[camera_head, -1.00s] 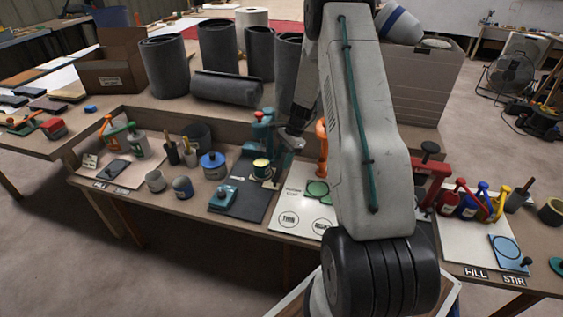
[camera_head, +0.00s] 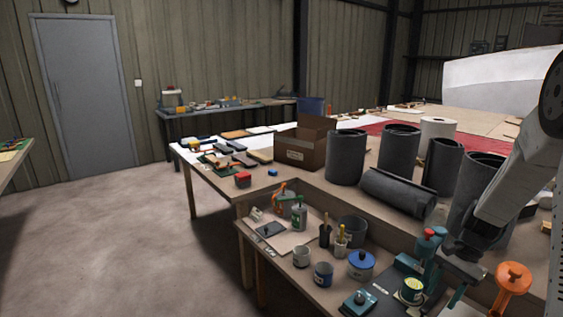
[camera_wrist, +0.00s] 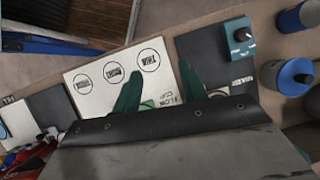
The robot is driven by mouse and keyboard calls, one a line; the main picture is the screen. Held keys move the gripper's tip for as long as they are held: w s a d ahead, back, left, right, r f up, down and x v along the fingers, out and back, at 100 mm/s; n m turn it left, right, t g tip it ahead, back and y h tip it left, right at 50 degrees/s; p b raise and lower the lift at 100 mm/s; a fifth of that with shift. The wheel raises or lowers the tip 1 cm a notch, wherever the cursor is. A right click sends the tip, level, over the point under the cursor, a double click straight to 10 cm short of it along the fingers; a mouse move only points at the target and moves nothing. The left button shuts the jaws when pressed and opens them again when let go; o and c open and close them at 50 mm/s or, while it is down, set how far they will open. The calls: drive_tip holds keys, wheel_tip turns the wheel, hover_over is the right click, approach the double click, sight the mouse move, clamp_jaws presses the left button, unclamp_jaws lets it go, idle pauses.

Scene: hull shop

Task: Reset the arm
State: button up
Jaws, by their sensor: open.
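My gripper (camera_wrist: 160,71) is open in the wrist view, its two teal fingers spread apart with nothing held between them. It is over a white board (camera_wrist: 108,80) printed with circles and a "FLOW CUP" label. A green piece on the board is partly hidden by the fingers and the dark gripper housing. In the head view my grey arm reaches in from the right edge, its end low over the bench's right part. The fingers are hard to make out there.
The bench holds a blue-lidded can (camera_head: 361,265), a grey can (camera_head: 302,257), a teal scale (camera_head: 359,302) and a yellow-labelled tin (camera_head: 411,290). Behind stand dark rolls (camera_head: 346,157) and a cardboard box (camera_head: 300,150). Open floor (camera_head: 130,230) lies left, towards a grey door (camera_head: 82,95).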

drive_tip(key=s+a+r+n+t+h, duration=0.1)
drive_tip(key=s+a+r+n+h, duration=0.1)
drive_tip(key=s+a+r+n, duration=0.4)
drive_tip(key=s+a+r+n+t+h, duration=0.2)
drive_tip(key=s+a+r+n, duration=0.4)
drive_tip(key=s+a+r, duration=0.7)
drive_tip(key=shift+s+r+n+h, duration=0.3)
drive_tip(key=shift+s+r+h, duration=0.1)
drive_tip(key=shift+s+r, duration=1.8)
drive_tip(key=shift+w+a+r, duration=0.1)
drive_tip(key=shift+w+r, duration=0.05)
drive_tip(key=shift+w, duration=0.05)
